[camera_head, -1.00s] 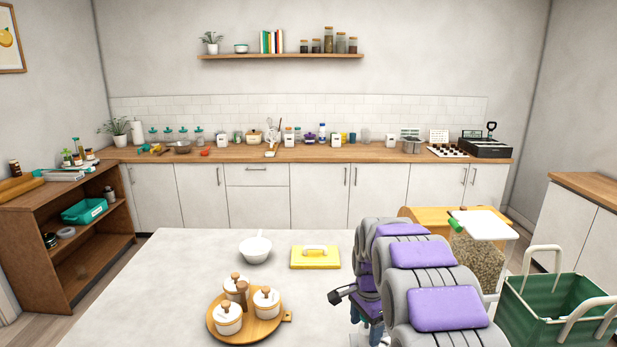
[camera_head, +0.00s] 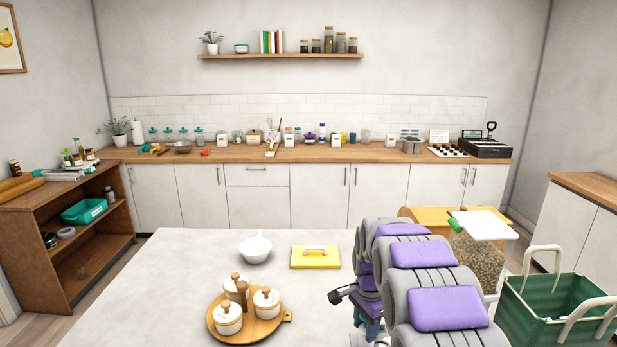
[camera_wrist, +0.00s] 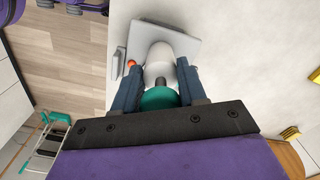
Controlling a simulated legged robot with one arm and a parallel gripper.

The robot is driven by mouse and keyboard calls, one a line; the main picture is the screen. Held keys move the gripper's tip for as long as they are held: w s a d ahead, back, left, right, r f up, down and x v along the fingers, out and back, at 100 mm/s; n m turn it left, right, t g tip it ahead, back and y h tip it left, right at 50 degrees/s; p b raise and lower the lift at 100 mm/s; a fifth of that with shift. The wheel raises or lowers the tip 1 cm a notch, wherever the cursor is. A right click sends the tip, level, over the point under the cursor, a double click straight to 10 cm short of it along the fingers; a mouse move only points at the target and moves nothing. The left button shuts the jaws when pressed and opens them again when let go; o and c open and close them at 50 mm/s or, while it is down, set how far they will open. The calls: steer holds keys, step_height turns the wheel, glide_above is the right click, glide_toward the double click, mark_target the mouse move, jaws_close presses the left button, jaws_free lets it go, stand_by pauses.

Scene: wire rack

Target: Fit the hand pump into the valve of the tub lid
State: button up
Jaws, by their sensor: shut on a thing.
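The hand pump (camera_wrist: 158,72) shows in the wrist view as a white body with a dark neck and a teal top. My gripper (camera_wrist: 158,80) is shut on it, with one blue-grey finger on each side. A small orange-red part (camera_wrist: 131,64) shows beside the pump, near the lid's left side. The lid's valve cannot be made out, and whether the pump touches the lid is unclear.
A green basket (camera_head: 555,305) is at the right. The table's left part is clear.

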steer(key=shift+w+d+r+y+p, duration=0.25)
steer(key=shift+d+y+p, duration=0.25)
steer(key=shift+y+p, duration=0.15)
steer(key=shift+f+p, duration=0.1)
steer(key=shift+p, duration=0.2)
stand_by(1.1)
steer(key=o, duration=1.2)
steer(key=shift+d+r+p, duration=0.15)
steer(key=shift+r+p, duration=0.75)
steer(key=shift+r, duration=0.6)
steer(key=shift+d+r+p, duration=0.1)
steer(key=shift+r+p, duration=0.8)
steer(key=shift+r, duration=0.6)
